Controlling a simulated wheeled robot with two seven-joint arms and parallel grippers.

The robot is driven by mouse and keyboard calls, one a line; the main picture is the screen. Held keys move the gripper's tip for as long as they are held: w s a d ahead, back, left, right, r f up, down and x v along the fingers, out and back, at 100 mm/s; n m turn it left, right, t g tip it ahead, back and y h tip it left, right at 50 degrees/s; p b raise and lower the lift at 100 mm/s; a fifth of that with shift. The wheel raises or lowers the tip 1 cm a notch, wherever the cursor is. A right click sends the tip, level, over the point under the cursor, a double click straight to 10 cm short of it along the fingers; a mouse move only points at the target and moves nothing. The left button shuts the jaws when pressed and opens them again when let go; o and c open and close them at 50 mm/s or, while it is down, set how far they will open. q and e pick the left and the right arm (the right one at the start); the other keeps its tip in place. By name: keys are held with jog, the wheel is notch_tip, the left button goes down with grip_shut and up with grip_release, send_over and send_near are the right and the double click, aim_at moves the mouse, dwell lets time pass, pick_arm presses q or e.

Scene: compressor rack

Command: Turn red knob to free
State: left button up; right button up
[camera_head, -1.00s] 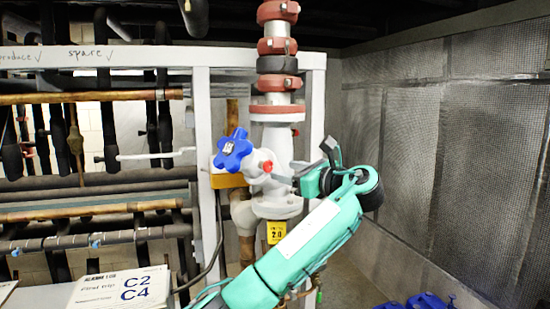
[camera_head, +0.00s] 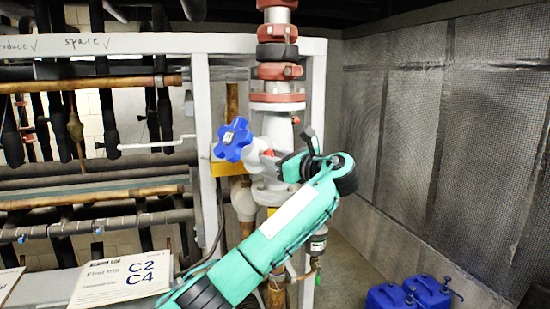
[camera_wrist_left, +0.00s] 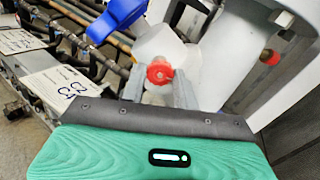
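The small red knob (camera_head: 267,153) sits on the white valve body (camera_head: 254,156), to the right of the blue star-shaped handwheel (camera_head: 232,140). In the left wrist view the red knob (camera_wrist_left: 159,72) appears between the two grey fingers of my left gripper (camera_wrist_left: 160,88). The fingers are apart, with a gap on both sides of the knob. I cannot tell whether they touch it. In the head view my left gripper (camera_head: 278,160) is just right of the knob, and its teal arm covers part of the pipe below. My right gripper is in neither view.
A vertical pipe with red couplings (camera_head: 277,72) rises behind the valve, beside a white frame post (camera_head: 203,150). Horizontal pipes fill the left. A C2/C4 sign (camera_head: 124,278) lies lower left. Blue jugs (camera_head: 390,297) stand on the floor at right, before a mesh wall (camera_head: 470,140).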

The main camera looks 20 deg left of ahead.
pick_arm(q)
jog(key=shift+f+n+b, duration=0.1)
jog(key=shift+n+b, duration=0.5)
jog(key=shift+b, duration=0.3)
jog(key=n+b, duration=1.2)
jog(key=n, duration=0.3)
jog(key=shift+b, duration=0.35)
jog(key=o, duration=1)
jog(key=shift+s, duration=0.1)
